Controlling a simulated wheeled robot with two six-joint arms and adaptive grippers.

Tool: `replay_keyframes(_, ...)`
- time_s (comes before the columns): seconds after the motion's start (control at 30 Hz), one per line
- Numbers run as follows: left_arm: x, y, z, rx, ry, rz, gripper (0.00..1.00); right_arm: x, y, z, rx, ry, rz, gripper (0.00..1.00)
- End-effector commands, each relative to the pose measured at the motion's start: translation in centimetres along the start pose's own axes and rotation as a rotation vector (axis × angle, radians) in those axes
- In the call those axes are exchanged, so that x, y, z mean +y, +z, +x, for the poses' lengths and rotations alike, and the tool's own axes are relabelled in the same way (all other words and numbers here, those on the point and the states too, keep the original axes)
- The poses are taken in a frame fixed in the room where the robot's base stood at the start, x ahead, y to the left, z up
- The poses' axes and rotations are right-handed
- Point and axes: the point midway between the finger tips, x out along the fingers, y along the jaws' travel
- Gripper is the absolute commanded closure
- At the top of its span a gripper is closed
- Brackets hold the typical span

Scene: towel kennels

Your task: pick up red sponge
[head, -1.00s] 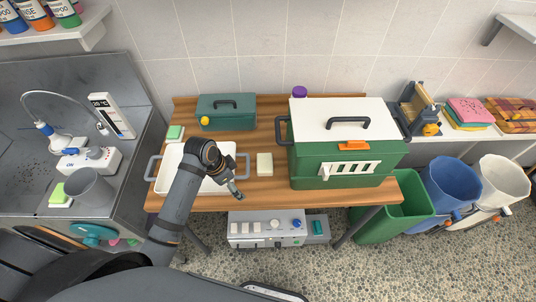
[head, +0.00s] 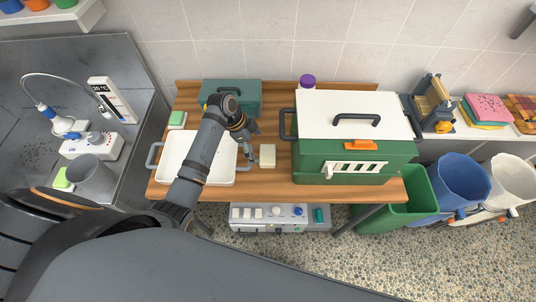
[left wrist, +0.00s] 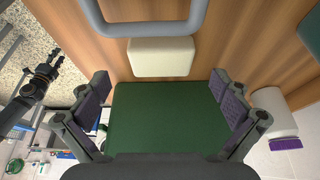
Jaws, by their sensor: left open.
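I see no plainly red sponge in either view. A cream block (head: 268,156) lies on the wooden table between the white tray and the green kennel; the left wrist view shows it too (left wrist: 161,57). A green-and-white sponge (head: 177,119) lies behind the tray. My left gripper (head: 253,143) is open above the table, just left of the cream block. In the left wrist view its fingers are wide apart and empty, with a dark green surface behind them. A dark arm part, perhaps my right gripper (left wrist: 42,82), shows at the left there; its jaws are unclear.
The white tray (head: 170,169) with grey handles lies under my left arm. The green kennel (head: 308,165) with a white lid stands right of the block. A teal box (head: 248,96) and a purple-capped bottle (head: 307,82) are at the back. Pink cloth (head: 488,107) tops a stack at right.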

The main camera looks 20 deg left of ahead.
Motion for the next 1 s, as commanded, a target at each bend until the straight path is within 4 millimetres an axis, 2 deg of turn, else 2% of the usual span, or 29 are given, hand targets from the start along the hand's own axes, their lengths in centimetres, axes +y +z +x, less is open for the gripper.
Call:
replay_keyframes(0.13, -0.2, -0.2, 1.9, 0.002, 0.005, -0.004, 0.0, 0.2, -1.3, -1.6, 0.019, 0.0, 0.001, 0.6)
replay_keyframes(0.3, -0.2, 0.0, 4.5, 0.0, 0.003, -0.003, 0.0, 0.2, -1.1, -1.9, 0.016, 0.0, 0.0, 0.6)
replay_keyframes(0.57, -0.3, 0.1, 5.0, -0.001, 0.0, -0.001, 0.0, 0.2, -0.6, -1.9, 0.007, 0.001, 0.0, 0.6)
replay_keyframes(0.8, -0.3, 0.1, 5.0, -0.001, 0.0, -0.001, 0.3, 0.2, -0.5, -1.9, 0.006, 0.001, 0.0, 0.6)
replay_keyframes(1.0, -0.3, 0.1, 5.0, -0.001, 0.0, -0.001, 0.34, 0.2, -0.5, -1.9, 0.006, 0.001, 0.0, 0.6)
